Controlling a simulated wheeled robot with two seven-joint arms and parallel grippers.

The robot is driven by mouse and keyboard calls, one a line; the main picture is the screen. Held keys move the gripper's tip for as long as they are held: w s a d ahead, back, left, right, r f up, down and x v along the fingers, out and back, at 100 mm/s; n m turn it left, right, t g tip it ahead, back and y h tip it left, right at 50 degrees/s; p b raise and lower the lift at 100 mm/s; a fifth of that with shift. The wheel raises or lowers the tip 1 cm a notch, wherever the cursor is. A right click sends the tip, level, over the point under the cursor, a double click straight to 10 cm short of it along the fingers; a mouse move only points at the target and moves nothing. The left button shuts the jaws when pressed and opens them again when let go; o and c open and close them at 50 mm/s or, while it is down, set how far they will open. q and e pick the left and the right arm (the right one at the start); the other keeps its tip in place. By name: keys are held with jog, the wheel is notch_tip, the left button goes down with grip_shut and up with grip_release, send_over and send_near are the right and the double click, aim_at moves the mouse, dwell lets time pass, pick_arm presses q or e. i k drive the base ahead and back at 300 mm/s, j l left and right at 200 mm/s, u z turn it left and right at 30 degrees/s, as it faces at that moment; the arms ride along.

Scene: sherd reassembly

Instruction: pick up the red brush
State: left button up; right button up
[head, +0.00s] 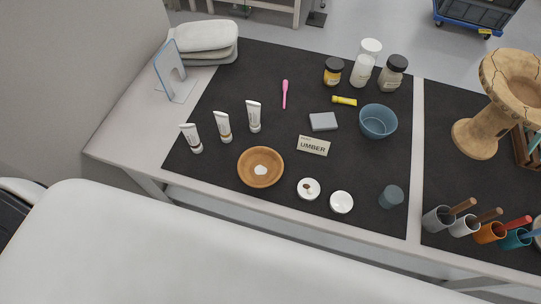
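A red-handled brush (517,222) leans in an orange cup (489,233) at the right edge of the table, its handle sticking out up and to the right. Its lower end is hidden inside the cup. Neither of my grippers is in view.
Close beside stand a grey cup (438,219) and a white cup (464,227) with brown handles, and a teal cup (515,240) with a blue handle. A cracked clay vessel (475,138) stands behind them. A small dark cup (391,196) stands left, across a pale strip (416,150).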

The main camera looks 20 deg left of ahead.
aim_at(526, 219)
jog(key=z, duration=1.65)
jog(key=l, duration=0.55)
jog(key=i+l, duration=0.15)
jog(key=l, duration=0.45)
jog(key=l+u, duration=0.25)
jog(key=u, duration=0.2)
jog(key=l+u, duration=0.3)
jog(key=u, duration=0.15)
jog(key=k+l+u, duration=0.1)
jog(key=l+u, duration=0.15)
jog(key=u, duration=0.45)
